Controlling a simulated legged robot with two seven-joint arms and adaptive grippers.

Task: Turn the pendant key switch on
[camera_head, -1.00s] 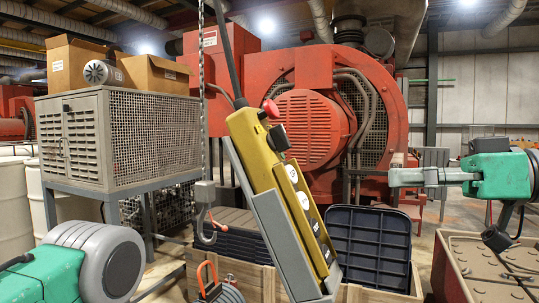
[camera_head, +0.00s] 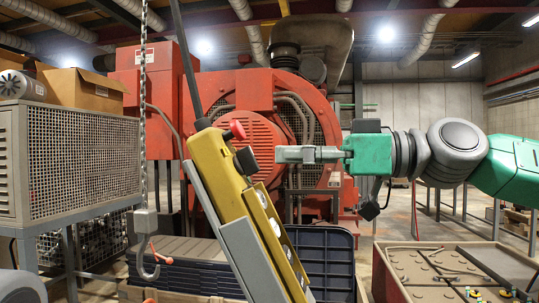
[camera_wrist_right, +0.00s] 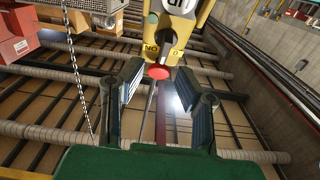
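The yellow pendant (camera_head: 222,168) leans to the left in a grey holder in the head view. It has a red knob (camera_head: 235,130) near its top and a black block (camera_head: 246,160) on its right side. In the right wrist view the pendant (camera_wrist_right: 182,30) is at the top, with a round red part (camera_wrist_right: 159,72) near marks that look like ON and 0. I cannot tell which part is the key. My right gripper (camera_head: 282,154) is just right of the pendant; its fingers (camera_wrist_right: 160,88) are apart with nothing between them. My left gripper is out of view.
A chain with a hook (camera_head: 148,245) hangs left of the pendant. Dark bins (camera_head: 325,262) stand below and behind it. A red engine (camera_head: 330,170) fills the back, a mesh cage (camera_head: 85,160) stands at left.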

